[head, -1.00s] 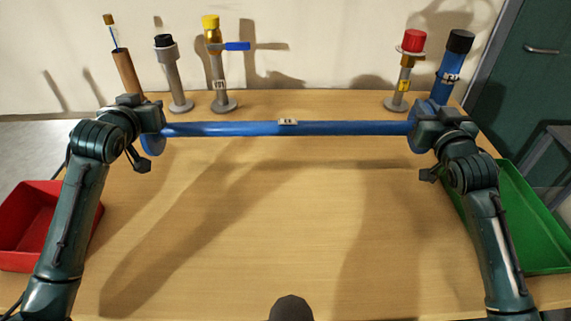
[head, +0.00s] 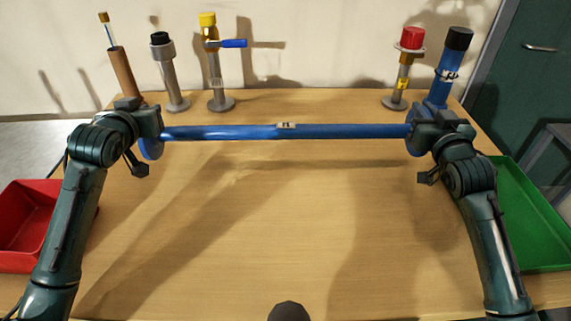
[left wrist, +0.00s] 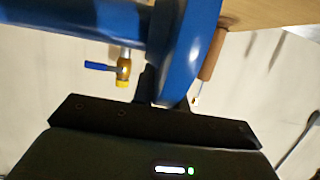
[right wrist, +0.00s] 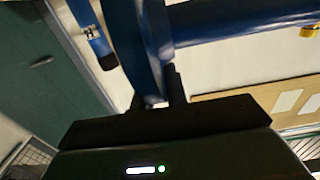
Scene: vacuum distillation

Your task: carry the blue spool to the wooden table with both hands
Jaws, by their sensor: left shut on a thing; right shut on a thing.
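The blue spool (head: 340,131) is a long blue bar with a disc at each end and a small white label near its middle. It lies across the head view, nearly level, over the wooden table (head: 270,235). My left gripper (head: 151,133) is shut on its left end, by the left disc, which also shows in the left wrist view (left wrist: 188,45). My right gripper (head: 415,128) is shut on its right end, by the right disc, which also shows in the right wrist view (right wrist: 138,45). The gripper bodies partly hide both ends. The exact gap between spool and table is unclear.
Behind the spool stand a brown cylinder (head: 121,75), a grey post with black top (head: 169,80), a yellow-capped valve post (head: 214,70), a red-topped post (head: 404,72) and a blue black-capped cylinder (head: 452,75). Red bin (head: 25,240) left, green tray (head: 530,225) right. Table middle is clear.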

